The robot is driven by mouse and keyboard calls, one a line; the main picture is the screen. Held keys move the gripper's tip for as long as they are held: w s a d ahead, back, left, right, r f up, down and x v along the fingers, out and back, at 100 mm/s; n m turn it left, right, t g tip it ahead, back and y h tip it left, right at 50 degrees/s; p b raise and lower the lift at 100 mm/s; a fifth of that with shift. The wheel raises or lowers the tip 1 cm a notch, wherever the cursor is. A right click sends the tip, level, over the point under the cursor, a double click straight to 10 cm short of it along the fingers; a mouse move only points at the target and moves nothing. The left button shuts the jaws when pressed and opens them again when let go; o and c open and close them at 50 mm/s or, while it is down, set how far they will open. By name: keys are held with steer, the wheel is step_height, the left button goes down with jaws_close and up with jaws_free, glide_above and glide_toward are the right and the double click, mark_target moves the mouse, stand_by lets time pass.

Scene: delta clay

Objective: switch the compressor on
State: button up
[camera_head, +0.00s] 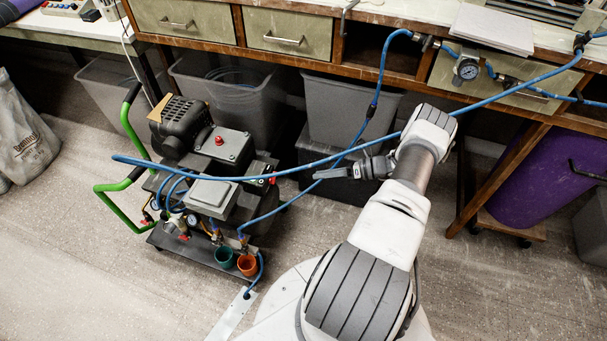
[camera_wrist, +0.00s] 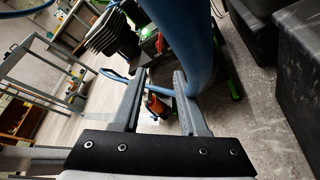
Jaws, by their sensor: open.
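The compressor (camera_head: 207,190) stands on the floor at the left in the head view, a dark wheeled unit with green handles. A red knob (camera_head: 219,140) sits on a grey box on its top. A small panel with coloured parts (camera_head: 262,172) is on its right side, partly behind a blue hose. My gripper (camera_head: 322,174) is to the right of the compressor, apart from it, pointing at it. In the wrist view my gripper (camera_wrist: 160,84) is open with nothing held. The compressor (camera_wrist: 112,35) shows beyond the fingers, partly hidden by a thick blue hose.
A blue hose (camera_head: 400,136) crosses from the bench past my arm and over the compressor. Grey bins (camera_head: 350,108) stand under the wooden bench (camera_head: 235,45). A teal cup (camera_head: 223,257) and an orange cup (camera_head: 248,265) sit at the compressor's front.

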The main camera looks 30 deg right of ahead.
steer(key=shift+v, duration=1.5)
